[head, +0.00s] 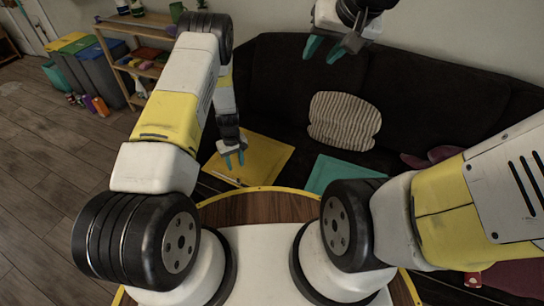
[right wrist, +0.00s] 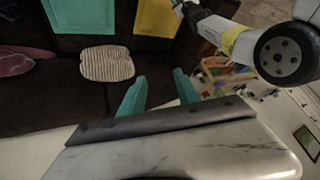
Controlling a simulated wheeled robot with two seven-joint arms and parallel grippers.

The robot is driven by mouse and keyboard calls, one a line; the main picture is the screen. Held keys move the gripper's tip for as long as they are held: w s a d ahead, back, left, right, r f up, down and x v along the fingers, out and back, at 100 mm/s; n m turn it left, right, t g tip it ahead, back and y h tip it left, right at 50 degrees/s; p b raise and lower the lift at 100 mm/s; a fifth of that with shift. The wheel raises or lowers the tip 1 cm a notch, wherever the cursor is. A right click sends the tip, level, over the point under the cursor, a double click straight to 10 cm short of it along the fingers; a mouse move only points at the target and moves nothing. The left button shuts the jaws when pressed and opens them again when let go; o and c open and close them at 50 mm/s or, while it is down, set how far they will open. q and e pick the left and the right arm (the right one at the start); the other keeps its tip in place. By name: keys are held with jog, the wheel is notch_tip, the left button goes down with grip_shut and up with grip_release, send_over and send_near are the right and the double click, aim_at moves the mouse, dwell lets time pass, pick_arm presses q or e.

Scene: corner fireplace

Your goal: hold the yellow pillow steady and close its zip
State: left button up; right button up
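The yellow pillow (head: 270,158) lies flat on the dark sofa seat, left of centre in the head view. It also shows at the top of the right wrist view (right wrist: 156,16). A thin pale strip, perhaps the zip (head: 224,178), runs along its near left edge; how far it is closed is too small to tell. My left gripper (head: 234,160) points down over the pillow's left part, with its teal fingers apart; whether they touch the cloth is unclear. My right gripper (head: 325,50) is raised near the sofa's back, open and empty, far from the pillow.
A teal pillow (head: 335,172) lies right of the yellow one. A striped cushion (head: 343,120) leans on the sofa back (head: 430,92). A maroon cloth or cushion (head: 432,157) lies further right. A wooden shelf (head: 140,62) and several bins (head: 95,70) stand at the left.

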jog(key=w+f+m+t, duration=0.1)
jog(key=w+f+m, duration=0.1)
jog(key=w+f, duration=0.55)
jog(key=w+f+m+t, duration=0.1)
jog(key=w+f, duration=0.4)
jog(key=w, duration=0.6)
jog(key=w+f+m+t, duration=0.1)
jog(key=w+f+m, duration=0.1)
jog(key=w+f, duration=0.55)
jog(key=m+t, duration=0.5)
jog(key=m, duration=0.4)
send_near(275, 179)
jog(key=shift+w+f, duration=0.1)
jog(key=shift+w, duration=0.5)
jog(key=x, duration=0.7)
jog(key=shift+w+f, duration=0.15)
jog(key=shift+w, duration=0.1)
